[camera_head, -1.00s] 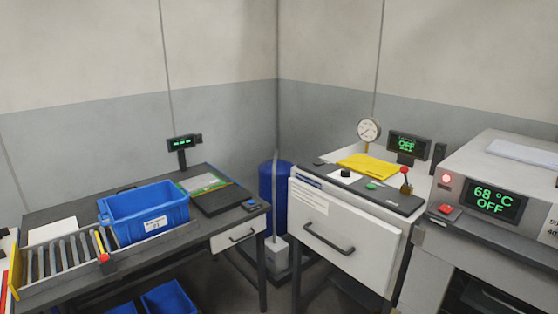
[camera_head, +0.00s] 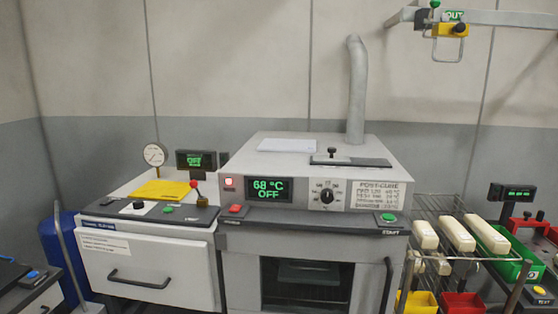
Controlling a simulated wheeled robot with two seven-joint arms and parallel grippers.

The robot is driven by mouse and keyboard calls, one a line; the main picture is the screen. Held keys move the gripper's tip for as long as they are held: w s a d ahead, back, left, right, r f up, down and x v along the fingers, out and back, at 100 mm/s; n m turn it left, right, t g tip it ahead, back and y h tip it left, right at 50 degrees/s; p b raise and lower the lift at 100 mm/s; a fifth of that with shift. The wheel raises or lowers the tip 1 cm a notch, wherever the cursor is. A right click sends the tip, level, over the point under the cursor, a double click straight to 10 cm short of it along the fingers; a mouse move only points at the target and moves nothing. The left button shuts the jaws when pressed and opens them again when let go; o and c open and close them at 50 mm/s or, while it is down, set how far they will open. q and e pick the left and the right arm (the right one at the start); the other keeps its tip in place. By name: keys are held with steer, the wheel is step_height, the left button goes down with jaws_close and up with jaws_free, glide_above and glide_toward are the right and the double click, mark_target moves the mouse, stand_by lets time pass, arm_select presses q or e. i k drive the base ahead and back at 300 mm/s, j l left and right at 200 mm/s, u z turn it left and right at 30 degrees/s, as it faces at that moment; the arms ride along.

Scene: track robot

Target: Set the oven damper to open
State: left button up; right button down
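The oven (camera_head: 310,230) stands in the middle of the view, a white box with a dark glass door and a vertical handle. Its display (camera_head: 268,189) reads 68 °C and OFF. On its top lies a dark plate with a small upright black knob, which looks like the damper (camera_head: 350,161); its setting cannot be read from here. A grey flue pipe (camera_head: 356,95) rises behind it. A black rotary dial (camera_head: 327,196) sits on the front panel. Neither of my grippers is in view.
A wire rack (camera_head: 440,240) with pale blocks stands right. An overhead rail (camera_head: 500,18) runs at upper right.

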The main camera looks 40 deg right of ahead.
mark_target(330, 158)
steer(key=z, duration=1.65)
